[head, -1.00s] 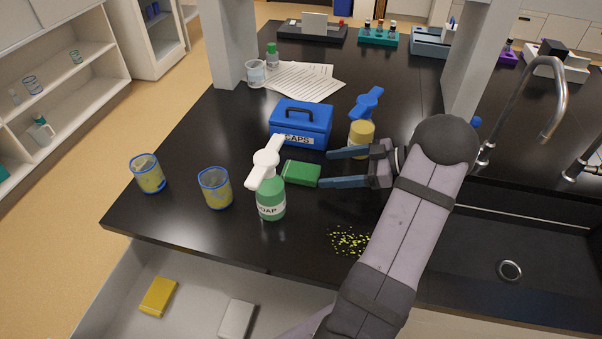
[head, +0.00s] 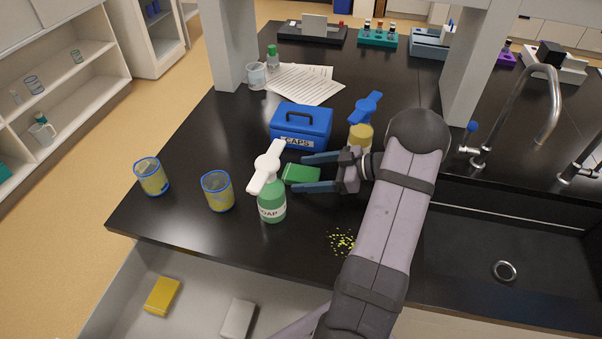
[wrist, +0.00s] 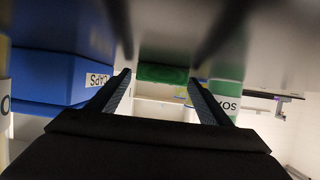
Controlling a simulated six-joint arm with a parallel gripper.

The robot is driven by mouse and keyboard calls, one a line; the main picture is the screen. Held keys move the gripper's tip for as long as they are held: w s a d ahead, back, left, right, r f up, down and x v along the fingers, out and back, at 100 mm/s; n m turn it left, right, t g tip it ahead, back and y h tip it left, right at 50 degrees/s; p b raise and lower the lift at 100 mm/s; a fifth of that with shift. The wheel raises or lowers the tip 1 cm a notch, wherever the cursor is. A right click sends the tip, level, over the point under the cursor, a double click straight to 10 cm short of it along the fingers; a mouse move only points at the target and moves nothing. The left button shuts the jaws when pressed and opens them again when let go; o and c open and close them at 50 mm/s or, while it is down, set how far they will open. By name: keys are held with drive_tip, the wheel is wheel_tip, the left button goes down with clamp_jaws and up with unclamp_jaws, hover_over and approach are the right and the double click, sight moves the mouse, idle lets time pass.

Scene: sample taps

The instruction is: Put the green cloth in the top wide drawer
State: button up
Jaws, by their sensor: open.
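The green cloth (head: 302,174) is a small folded block on the black bench, between the blue CAPS box and the green soap bottle. It also shows in the wrist view (wrist: 162,73), ahead between my fingers. My gripper (head: 297,173) is open, with its blue fingertips on either side of the cloth's right end and no visible grip on it. An open drawer (head: 205,291) stands below the bench's front edge, holding a yellow block (head: 162,295) and a grey-white block (head: 237,319). Its right part is hidden by my arm.
The soap bottle (head: 272,207) with a white pump stands just in front of the cloth. The CAPS box (head: 301,126) is behind it, and a yellow bottle (head: 360,138) with a blue top is behind my gripper. Two yellow-filled beakers (head: 218,192) stand left. Yellow bits (head: 342,241) lie near the front edge.

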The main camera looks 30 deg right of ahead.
sight(309, 174)
drive_tip(key=shift+c, duration=0.6)
drive_tip(key=c, duration=1.1)
drive_tip(key=shift+r, duration=0.2)
wheel_tip(309, 174, up, 3)
drive_tip(key=p, duration=0.3)
drive_tip(key=shift+p, duration=0.3)
drive_tip(key=shift+s+d+r+p, duration=0.1)
drive_tip(key=shift+r+p, duration=0.3)
drive_tip(key=s+d, duration=1.2)
drive_tip(key=shift+s+d+f, duration=0.25)
drive_tip(key=shift+f, duration=0.1)
